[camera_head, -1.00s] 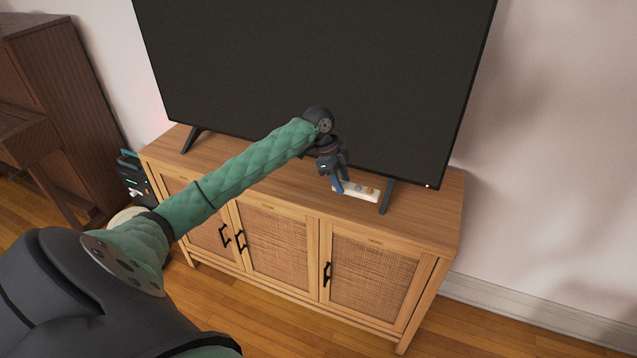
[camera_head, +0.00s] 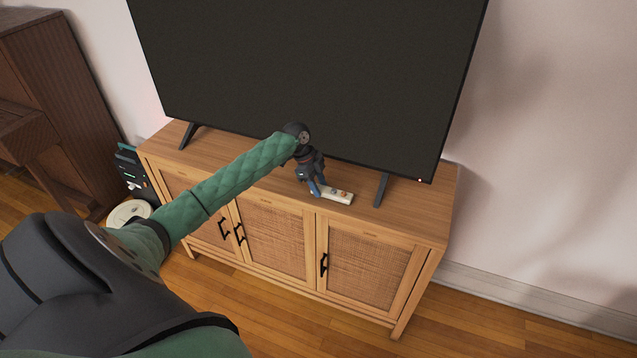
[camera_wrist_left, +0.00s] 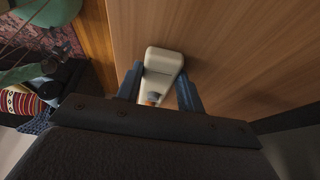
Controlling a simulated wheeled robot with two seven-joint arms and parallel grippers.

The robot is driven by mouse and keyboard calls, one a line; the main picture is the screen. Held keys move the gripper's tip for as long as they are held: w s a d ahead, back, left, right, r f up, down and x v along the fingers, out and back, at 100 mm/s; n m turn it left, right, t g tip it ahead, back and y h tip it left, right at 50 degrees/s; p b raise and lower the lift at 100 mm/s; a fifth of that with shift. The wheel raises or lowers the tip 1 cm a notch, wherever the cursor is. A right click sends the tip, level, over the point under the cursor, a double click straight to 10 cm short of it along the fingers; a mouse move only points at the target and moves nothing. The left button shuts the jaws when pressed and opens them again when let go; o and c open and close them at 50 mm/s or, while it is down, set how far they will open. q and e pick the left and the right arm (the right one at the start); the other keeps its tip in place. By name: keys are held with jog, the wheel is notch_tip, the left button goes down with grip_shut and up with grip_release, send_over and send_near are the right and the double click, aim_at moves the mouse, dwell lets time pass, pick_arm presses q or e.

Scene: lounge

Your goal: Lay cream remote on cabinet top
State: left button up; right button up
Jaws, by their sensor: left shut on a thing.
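The cream remote (camera_head: 338,195) is at the front part of the wooden cabinet top (camera_head: 410,218), with orange and grey buttons facing up. My left gripper (camera_head: 318,190) is shut on its left end. In the left wrist view the remote (camera_wrist_left: 162,66) lies between the two blue fingers (camera_wrist_left: 160,90), over the wood surface. I cannot tell whether the remote touches the top or hangs just above it. My right gripper is not in view.
A large black television (camera_head: 310,80) stands on the cabinet behind the remote, its right foot (camera_head: 381,190) close by. The cabinet top right of that foot is clear. A dark wooden piece of furniture (camera_head: 55,100) stands at left.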

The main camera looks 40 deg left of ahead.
pick_arm(q)
jog(key=shift+f, duration=0.1)
jog(key=o, duration=1)
jog(key=shift+a+r, duration=0.2)
jog(key=shift+r, duration=0.25)
jog(key=shift+b+v, duration=1.85)
jog(key=shift+v, duration=3.75)
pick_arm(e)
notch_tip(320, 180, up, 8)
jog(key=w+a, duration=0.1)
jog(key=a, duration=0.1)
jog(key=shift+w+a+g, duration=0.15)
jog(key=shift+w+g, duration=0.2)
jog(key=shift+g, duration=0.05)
pick_arm(q)
jog(key=shift+d, duration=0.1)
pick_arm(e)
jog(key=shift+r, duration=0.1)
